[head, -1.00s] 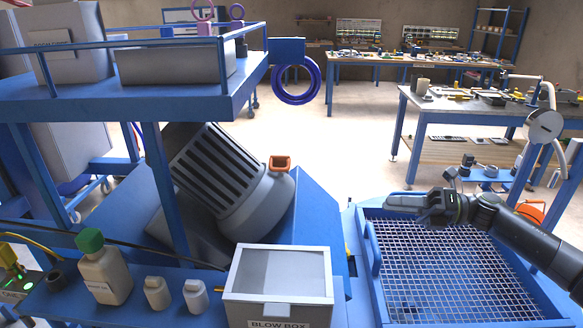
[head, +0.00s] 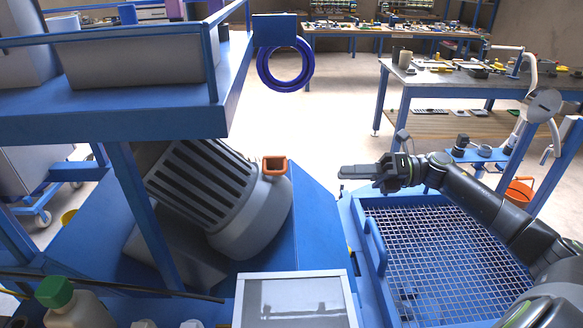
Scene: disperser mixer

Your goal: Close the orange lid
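A small square orange piece (head: 274,165) sits on top of the tilted grey ribbed motor housing (head: 215,198). It looks like an orange rim around a darker opening; no separate lid flap can be made out. My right gripper (head: 352,172) reaches in from the right, above the blue basket's far left corner. Its fingers point left, toward the orange piece, with a clear gap between them. The fingers overlap from this angle, so their opening cannot be told. Nothing is seen held. My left gripper is not in view.
A blue frame with a shelf (head: 130,125) stands at the left, with blue rings (head: 285,88) hanging from it. A grey-framed box (head: 295,275) is in front. A wire-mesh basket (head: 374,250) lies below my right arm. An orange bucket (head: 517,192) stands behind.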

